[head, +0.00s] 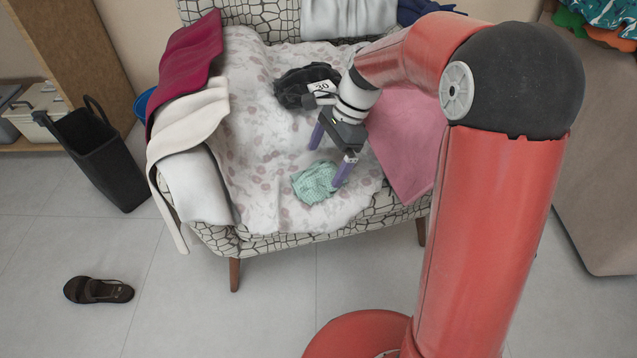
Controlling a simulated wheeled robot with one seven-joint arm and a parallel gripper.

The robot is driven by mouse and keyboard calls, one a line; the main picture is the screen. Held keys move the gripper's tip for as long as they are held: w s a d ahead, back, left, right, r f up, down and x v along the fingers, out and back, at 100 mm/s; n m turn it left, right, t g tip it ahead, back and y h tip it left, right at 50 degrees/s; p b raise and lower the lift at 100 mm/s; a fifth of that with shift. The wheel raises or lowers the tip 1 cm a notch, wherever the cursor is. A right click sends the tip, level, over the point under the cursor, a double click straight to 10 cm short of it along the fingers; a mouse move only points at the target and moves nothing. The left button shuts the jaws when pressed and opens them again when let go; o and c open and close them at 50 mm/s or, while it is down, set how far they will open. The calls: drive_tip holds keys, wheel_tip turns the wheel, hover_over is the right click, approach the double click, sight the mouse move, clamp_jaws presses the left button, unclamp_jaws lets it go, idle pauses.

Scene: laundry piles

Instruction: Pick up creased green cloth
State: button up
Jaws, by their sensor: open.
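The creased green cloth (314,184) is a small, light green, crumpled piece. It lies near the front of the armchair seat, on a pale throw with a spotted pattern (270,130). My gripper (328,166) is open, with its purple fingertips pointing down at the cloth. One finger is at the cloth's right edge and the other is above its far side. I cannot tell whether either finger touches the cloth. Nothing shows between the fingers.
A black crumpled item (296,84) lies behind the gripper. A pink cloth (408,145) is on the right, and white (190,120) and dark red (186,62) cloths drape over the left armrest. A black bin (100,158) and a brown shoe (98,290) are on the floor.

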sight(321, 170)
drive_tip(key=x, duration=0.3)
drive_tip(key=b+x, duration=0.1)
drive_tip(key=x, duration=0.1)
drive_tip(key=shift+s+a+f, duration=0.15)
drive_tip(key=shift+s+f, duration=0.1)
drive_tip(key=shift+f, duration=0.1)
drive_tip(key=c, duration=1)
drive_tip(key=shift+r, duration=0.15)
